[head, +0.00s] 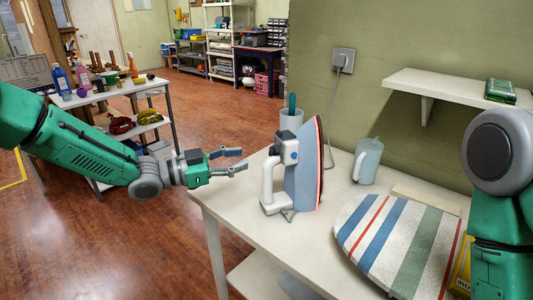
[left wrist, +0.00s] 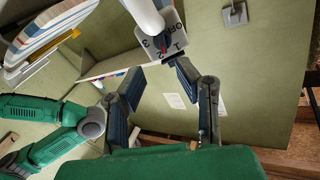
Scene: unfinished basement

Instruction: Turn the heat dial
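The iron (head: 303,170) stands upright on its heel on the white table, its handle toward my left gripper. A blue knob (head: 295,157) shows on its side in the head view. In the left wrist view, the heat dial plate (left wrist: 168,44) carries the marks OFF, 1, 2 and 3, with a small dark and red pointer in the middle. My left gripper (head: 241,159) is open and empty, left of the iron and apart from it. Its spread fingers (left wrist: 160,78) show below the dial plate in the wrist view. My right gripper is out of view.
A striped ironing board (head: 403,240) lies on the table (head: 246,222). A grey jug (head: 367,161) and a cup (head: 291,120) stand behind. A cord runs from the iron to the wall socket (head: 343,60). A wall shelf (head: 445,88) hangs at right.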

